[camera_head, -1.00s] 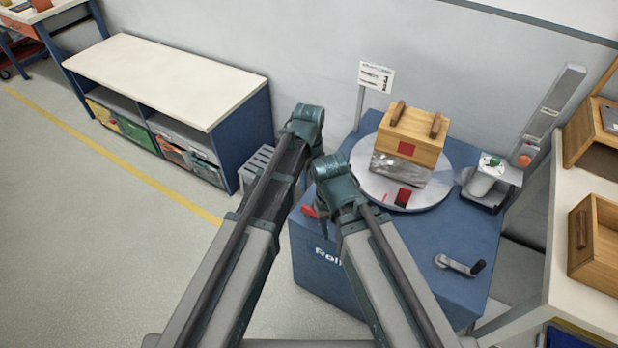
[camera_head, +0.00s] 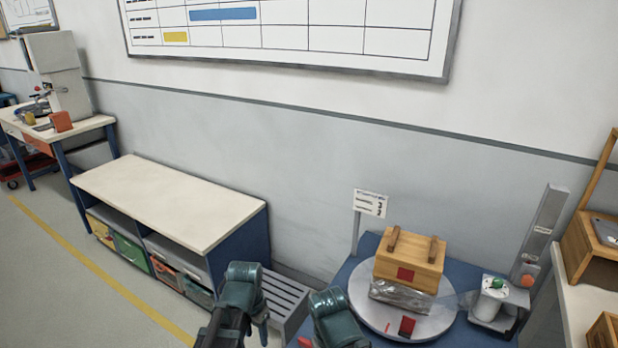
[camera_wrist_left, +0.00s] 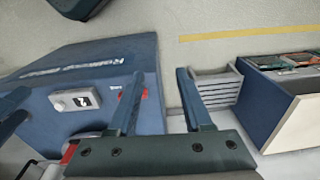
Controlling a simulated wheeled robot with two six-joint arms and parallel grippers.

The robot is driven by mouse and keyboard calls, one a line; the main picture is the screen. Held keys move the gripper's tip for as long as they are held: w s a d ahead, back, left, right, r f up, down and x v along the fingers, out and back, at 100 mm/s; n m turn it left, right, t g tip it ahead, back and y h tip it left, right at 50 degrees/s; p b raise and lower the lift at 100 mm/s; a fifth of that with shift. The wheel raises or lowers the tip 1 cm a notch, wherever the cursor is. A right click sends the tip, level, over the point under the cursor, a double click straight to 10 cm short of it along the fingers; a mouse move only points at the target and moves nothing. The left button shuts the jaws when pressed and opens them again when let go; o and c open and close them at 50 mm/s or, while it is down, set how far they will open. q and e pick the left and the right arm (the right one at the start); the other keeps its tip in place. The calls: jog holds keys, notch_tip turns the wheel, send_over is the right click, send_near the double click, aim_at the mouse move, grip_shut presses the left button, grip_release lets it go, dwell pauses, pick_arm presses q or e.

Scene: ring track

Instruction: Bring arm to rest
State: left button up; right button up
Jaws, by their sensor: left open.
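My left arm's wrist (camera_head: 242,287) shows at the bottom centre of the head view, in front of a grey slatted shelf. My left gripper (camera_wrist_left: 161,78) is open and empty in the left wrist view, its two fingers apart. The blue table's side lies beyond one finger and the slatted shelf beyond the other. The right gripper's jaws cannot be made out.
On the table, a wooden box (camera_head: 408,262) sits in shrink film on a round turntable (camera_head: 437,320). A sign (camera_head: 371,203) and a grey column (camera_head: 541,235) stand beside it. A low bench (camera_head: 170,200) stands left. A whiteboard (camera_head: 300,38) hangs behind.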

pick_arm(q)
jog(key=s+a+n, duration=0.3)
jog(key=n, duration=0.2)
jog(key=s+d+r+m+p, duration=0.1)
jog(key=s+d+r+p, duration=0.2)
jog(key=d, duration=0.2)
jog(key=s+d+r+m+y+p, duration=0.1)
jog(key=s+d+r+p, duration=0.2)
jog(key=d+r+p, duration=0.1)
jog(key=shift+d+m+g, duration=0.3)
jog(key=shift+d+g, duration=0.1)
jog(key=shift+d, duration=0.35)
jog(key=shift+s, duration=0.1)
